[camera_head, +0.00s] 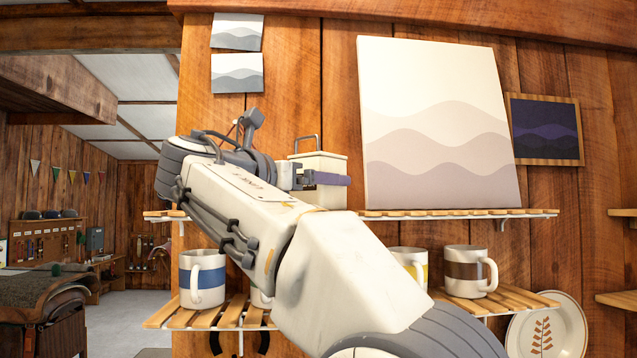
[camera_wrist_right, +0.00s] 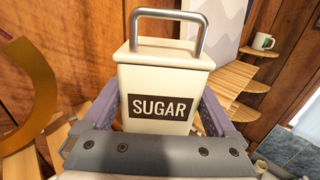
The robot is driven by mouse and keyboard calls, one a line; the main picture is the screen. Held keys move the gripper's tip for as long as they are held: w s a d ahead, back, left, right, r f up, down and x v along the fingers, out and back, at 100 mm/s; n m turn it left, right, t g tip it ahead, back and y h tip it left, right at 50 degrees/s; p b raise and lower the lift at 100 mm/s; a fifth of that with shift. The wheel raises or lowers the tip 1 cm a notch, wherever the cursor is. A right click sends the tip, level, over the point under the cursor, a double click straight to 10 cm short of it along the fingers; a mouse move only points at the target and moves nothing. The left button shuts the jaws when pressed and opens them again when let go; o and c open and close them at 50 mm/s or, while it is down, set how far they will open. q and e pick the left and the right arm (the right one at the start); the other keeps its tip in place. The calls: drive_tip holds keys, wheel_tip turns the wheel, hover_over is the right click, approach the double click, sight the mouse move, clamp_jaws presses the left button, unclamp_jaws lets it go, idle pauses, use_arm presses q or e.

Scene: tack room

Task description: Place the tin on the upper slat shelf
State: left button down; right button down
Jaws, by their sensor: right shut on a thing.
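The tin (camera_head: 332,197) is a cream box with a lid and a metal loop handle. In the right wrist view the tin (camera_wrist_right: 158,78) stands upright and bears a dark "SUGAR" label. My right gripper (camera_head: 322,179) is shut on it, with purple fingers on both sides of its body. The upper slat shelf (camera_head: 450,213) has wooden slats on white brackets. The tin is at about this shelf's height, left of a large canvas. My arm hides the tin's base, so I cannot tell whether it touches the slats. My left gripper is not in view.
A large wave-pattern canvas (camera_head: 432,130) leans on the upper shelf, right of the tin. The lower slat shelf (camera_head: 180,318) holds a blue-banded mug (camera_head: 202,278), a yellow-banded mug (camera_head: 408,262) and a brown-banded mug (camera_head: 468,270). A plate (camera_head: 548,330) stands at lower right.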

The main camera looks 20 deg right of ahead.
drive_tip(key=shift+f, duration=0.1)
unclamp_jaws()
drive_tip(key=shift+r, duration=0.2)
drive_tip(key=b+v, duration=0.1)
drive_tip(key=v, duration=1.1)
